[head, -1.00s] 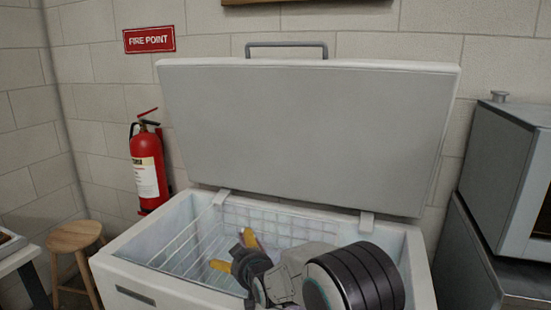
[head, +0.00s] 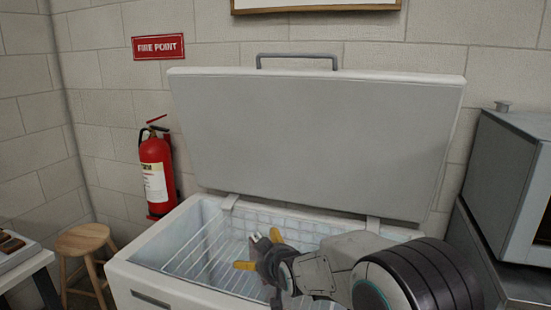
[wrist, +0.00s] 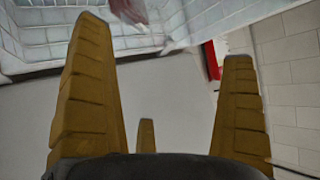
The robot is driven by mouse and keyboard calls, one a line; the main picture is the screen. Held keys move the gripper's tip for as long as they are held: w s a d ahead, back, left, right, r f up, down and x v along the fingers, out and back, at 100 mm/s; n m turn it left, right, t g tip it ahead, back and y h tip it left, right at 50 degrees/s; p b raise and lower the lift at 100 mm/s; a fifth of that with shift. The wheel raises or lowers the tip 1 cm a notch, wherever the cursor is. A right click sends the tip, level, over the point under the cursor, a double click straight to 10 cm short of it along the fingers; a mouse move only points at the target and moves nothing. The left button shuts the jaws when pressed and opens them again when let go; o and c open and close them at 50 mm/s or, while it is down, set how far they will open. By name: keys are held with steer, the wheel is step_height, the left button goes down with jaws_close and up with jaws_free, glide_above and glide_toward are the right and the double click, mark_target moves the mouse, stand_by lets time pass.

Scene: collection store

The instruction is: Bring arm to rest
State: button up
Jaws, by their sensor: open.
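My gripper (head: 258,251) is over the open chest freezer (head: 150,279), in front of its raised lid (head: 315,145). Its yellow fingers are spread apart. In the wrist view my gripper (wrist: 164,45) shows its fingers wide open with nothing held between them. My arm reaches in from the lower right, above the freezer's right part. A blurred pinkish thing (wrist: 130,10) shows at the top of the wrist view; I cannot tell what it is.
A white wire rack (head: 205,250) is inside the freezer. A grey cabinet-like appliance (head: 500,180) stands close on the right. The block wall is behind the lid.

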steer(key=s+d+r+m+g+h+p, duration=0.1)
steer(key=s+d+r+g+h+p, duration=0.1)
steer(key=s+d+r+p, duration=0.4)
steer(key=s+d+r+m+g+p, duration=0.1)
steer(key=s+d, duration=0.3)
steer(key=s, duration=0.6)
steer(key=s+d+r+m+g+h+p, duration=0.1)
steer(key=s+d+r+p, duration=0.3)
steer(key=s, duration=0.6)
steer(key=s+d+r+m+g+h+p, duration=0.1)
steer(key=s+d+r+g+p, duration=0.1)
steer(key=s+d, duration=0.4)
steer(key=s+r+g, duration=0.1)
steer(key=s, duration=0.2)
steer(key=shift+s, duration=0.4)
steer(key=shift+d+r, duration=0.1)
